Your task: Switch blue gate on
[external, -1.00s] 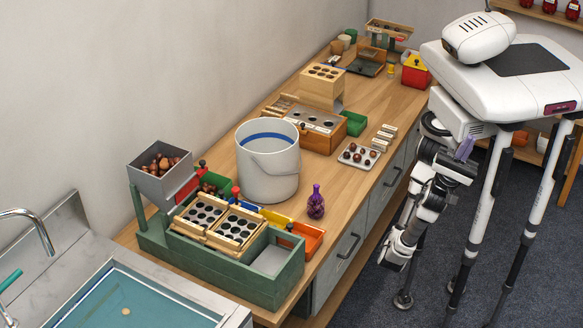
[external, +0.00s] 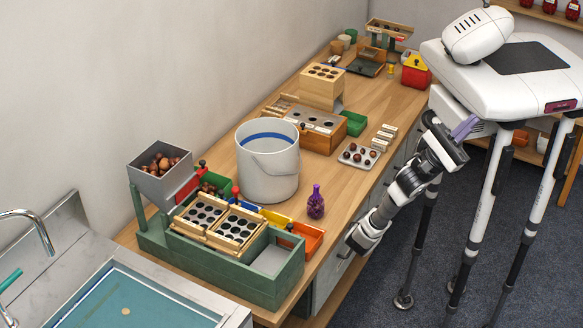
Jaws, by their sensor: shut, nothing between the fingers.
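A green sorting machine (external: 215,272) stands at the near end of the wooden counter. A small blue part with a red knob (external: 236,194) shows at its back, between a green bin and a yellow part; I take it for the blue gate, but it is partly hidden and its on or off state cannot be told. My gripper (external: 355,244) is shut and empty, at the counter's front edge, right of the machine and apart from it. Its fingertips are too small to see well.
A grey hopper of chestnuts (external: 161,184) stands on the machine's left. A tray of chestnuts (external: 347,162) lies farther back.

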